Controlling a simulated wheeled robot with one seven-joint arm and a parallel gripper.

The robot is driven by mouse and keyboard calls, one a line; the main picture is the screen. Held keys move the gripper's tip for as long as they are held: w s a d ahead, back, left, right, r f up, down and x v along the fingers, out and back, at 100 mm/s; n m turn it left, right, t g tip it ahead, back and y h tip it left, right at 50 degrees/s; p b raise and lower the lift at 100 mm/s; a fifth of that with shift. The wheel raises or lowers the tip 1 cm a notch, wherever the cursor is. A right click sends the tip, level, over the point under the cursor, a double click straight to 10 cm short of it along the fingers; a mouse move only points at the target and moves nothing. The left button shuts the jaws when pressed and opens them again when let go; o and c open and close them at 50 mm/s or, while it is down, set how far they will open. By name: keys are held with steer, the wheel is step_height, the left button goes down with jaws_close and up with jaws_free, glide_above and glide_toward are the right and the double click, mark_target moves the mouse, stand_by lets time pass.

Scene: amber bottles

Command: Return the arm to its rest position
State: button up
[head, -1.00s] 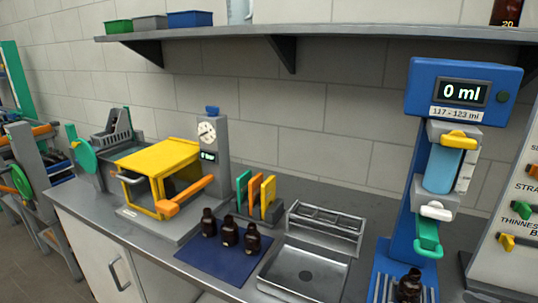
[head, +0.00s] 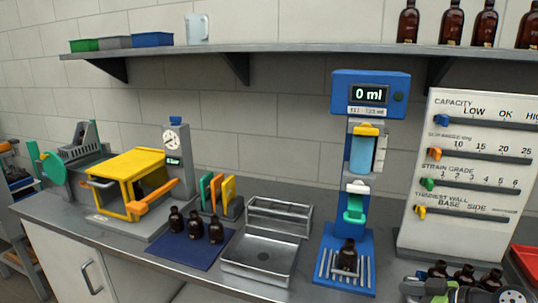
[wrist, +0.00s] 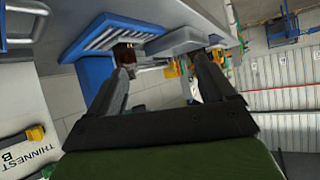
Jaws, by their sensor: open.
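My gripper (wrist: 165,68) shows in the wrist view with its two dark fingers spread apart and nothing between them. Beyond the left fingertip is an amber bottle (wrist: 127,55), partly hidden, by the blue dispenser's slatted base (wrist: 105,35). I cannot tell the gap between finger and bottle. There an amber bottle (head: 347,256) stands upright on the slatted base of the blue dispenser (head: 343,240), whose display reads 0 ml.
Three amber bottles (head: 195,226) stand on a dark blue mat (head: 192,252). A metal tray (head: 259,255) lies right of them. A yellow machine (head: 137,163) stands left. More bottles (head: 463,274) show at lower right, before a slider board (head: 470,170). A shelf (head: 290,49) hangs above.

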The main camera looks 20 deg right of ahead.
steer(key=a+r+g+h+p, duration=0.1)
steer(key=a+r+g, duration=0.2)
steer(key=a, duration=0.7)
steer(key=a+r+g+h+p, duration=0.1)
steer(key=a+r+g, duration=0.15)
steer(key=a, duration=0.65)
steer(key=s+a+r+m+h, duration=0.1)
steer(key=s+a+m, duration=0.1)
steer(key=s, duration=0.5)
steer(key=s+a+r+m+h+p, duration=0.1)
steer(key=s+a+r+m+h, duration=0.1)
steer(key=s+a, duration=0.3)
steer(key=shift+s+r+t, duration=0.15)
steer(key=shift+s+t, duration=0.2)
steer(key=shift+s, duration=0.5)
